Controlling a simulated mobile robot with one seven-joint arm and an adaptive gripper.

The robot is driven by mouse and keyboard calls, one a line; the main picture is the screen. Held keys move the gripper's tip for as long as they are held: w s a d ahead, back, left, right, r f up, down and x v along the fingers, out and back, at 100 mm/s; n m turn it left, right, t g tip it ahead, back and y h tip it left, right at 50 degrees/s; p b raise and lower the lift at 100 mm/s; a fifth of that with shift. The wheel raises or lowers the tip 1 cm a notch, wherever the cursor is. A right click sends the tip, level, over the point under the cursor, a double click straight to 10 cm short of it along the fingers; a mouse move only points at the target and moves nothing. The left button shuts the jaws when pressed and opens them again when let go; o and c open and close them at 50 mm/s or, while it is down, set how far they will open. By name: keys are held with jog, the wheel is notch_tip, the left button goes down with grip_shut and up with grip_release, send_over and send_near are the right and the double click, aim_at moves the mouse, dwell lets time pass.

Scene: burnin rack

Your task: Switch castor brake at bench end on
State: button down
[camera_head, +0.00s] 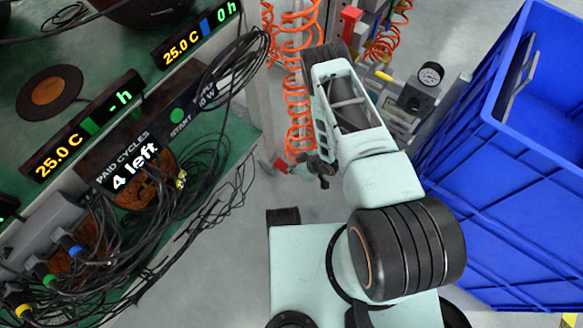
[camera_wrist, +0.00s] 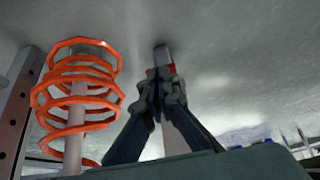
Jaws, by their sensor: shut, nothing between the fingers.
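My gripper (camera_head: 318,170) is low beside the bench end in the head view, pointing down toward the floor. In the wrist view my gripper (camera_wrist: 160,82) has its dark fingers together, with nothing held. A small red piece (camera_head: 281,166) shows just left of the gripper, near the foot of the bench (camera_head: 250,135). In the wrist view a red and pale piece (camera_wrist: 164,56) shows right behind the fingertips, partly hidden by them. It may be the castor brake; I cannot tell whether it is touched or which way it is set.
Orange coiled hoses (camera_head: 298,100) hang close by the gripper; one coil (camera_wrist: 75,95) stands left of the fingers. A blue crate (camera_head: 510,200) fills the right side. Black cables (camera_head: 215,195) spill over the green bench edge. A gauge (camera_head: 431,74) stands behind the arm. Grey floor lies between.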

jog(key=shift+f, duration=0.4)
jog(key=shift+r, duration=0.15)
dwell(0.4)
